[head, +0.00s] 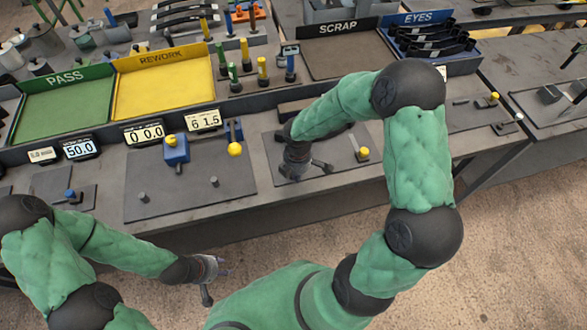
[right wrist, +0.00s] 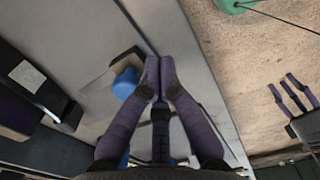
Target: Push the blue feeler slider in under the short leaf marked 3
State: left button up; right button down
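In the right wrist view a rounded blue piece (right wrist: 125,84), which looks like the feeler slider's knob, sits on a grey plate just left of my right fingertips. A dark edge lies against its upper side; I cannot tell whether this is a leaf. My right gripper (right wrist: 159,72) has its fingertips together with nothing visible between them; whether they touch the blue piece is unclear. In the head view the right gripper (head: 309,172) is low over the right-middle plate, and the blue piece is hidden. No marking 3 is readable. My left gripper (head: 215,284) is open and empty before the bench.
A dark block with a pale label (right wrist: 27,76) stands left in the wrist view. A yellow knob (head: 362,154) on a post is right of my right gripper. The neighbouring plate (head: 190,195) carries a blue block (head: 176,149) and posts. Trays line the back.

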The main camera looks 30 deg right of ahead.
jog(key=shift+w+d, duration=0.2)
jog(key=shift+w, duration=0.65)
jog(key=shift+w+d+p, duration=0.1)
jog(key=shift+w+p, duration=0.2)
jog(key=shift+w, duration=0.35)
jog(key=shift+w+d, duration=0.1)
jog(key=shift+w, duration=0.2)
jog(key=shift+w+d+p, duration=0.15)
jog(key=shift+w, duration=0.4)
jog(key=shift+w+d+p, duration=0.15)
jog(key=shift+w, duration=0.35)
jog(key=shift+w+r, duration=0.15)
jog(key=shift+w, duration=0.15)
jog(key=shift+r, duration=0.15)
dwell(0.5)
notch_tip(320, 180, up, 6)
jog(key=p, duration=0.5)
jog(key=shift+s+r+p, duration=0.2)
jog(key=shift+s+p, duration=0.1)
jog(key=shift+p, duration=0.05)
dwell(0.3)
